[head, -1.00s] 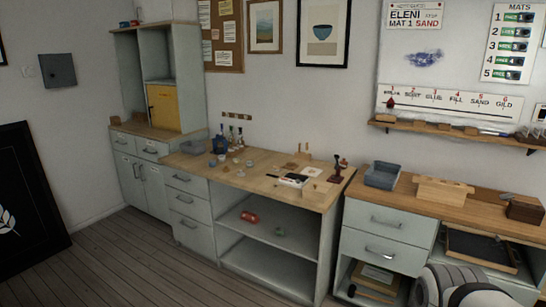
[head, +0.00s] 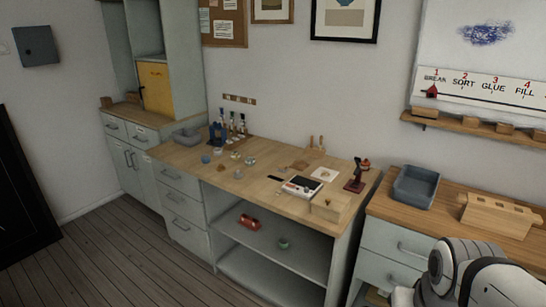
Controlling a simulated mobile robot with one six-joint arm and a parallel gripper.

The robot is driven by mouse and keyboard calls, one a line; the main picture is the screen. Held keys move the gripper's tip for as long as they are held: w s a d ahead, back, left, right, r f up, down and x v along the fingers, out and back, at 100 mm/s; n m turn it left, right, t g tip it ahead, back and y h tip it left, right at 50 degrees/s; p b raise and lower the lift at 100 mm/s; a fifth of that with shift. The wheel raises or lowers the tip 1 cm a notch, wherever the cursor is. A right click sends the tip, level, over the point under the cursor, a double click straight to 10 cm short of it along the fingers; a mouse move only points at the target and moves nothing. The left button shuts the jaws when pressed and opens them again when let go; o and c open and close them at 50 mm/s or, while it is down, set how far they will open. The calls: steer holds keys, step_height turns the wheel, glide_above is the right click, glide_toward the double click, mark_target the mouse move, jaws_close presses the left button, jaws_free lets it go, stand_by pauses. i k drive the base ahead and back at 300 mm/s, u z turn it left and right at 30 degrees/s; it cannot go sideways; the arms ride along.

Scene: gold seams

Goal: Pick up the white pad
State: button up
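On the workbench top (head: 262,190) lies a flat white square (head: 325,174) with a small mark at its middle. Just left and in front of it sits a white-topped, shallow block or tray (head: 302,186) with dark and reddish bits. I cannot tell for sure which of the two is the white pad. Part of my white and grey arm shows at the lower right. My gripper is not in view, and nothing is seen touching either white thing.
Bottles (head: 231,122) and small pots crowd the left. A grey-blue bin (head: 414,187) is on the right counter. The floor (head: 130,255) in front is clear.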

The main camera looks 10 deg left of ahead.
mark_target(283, 168)
steer(key=u, duration=2.4)
steer(key=i, duration=2.55)
steer(key=z, duration=2.6)
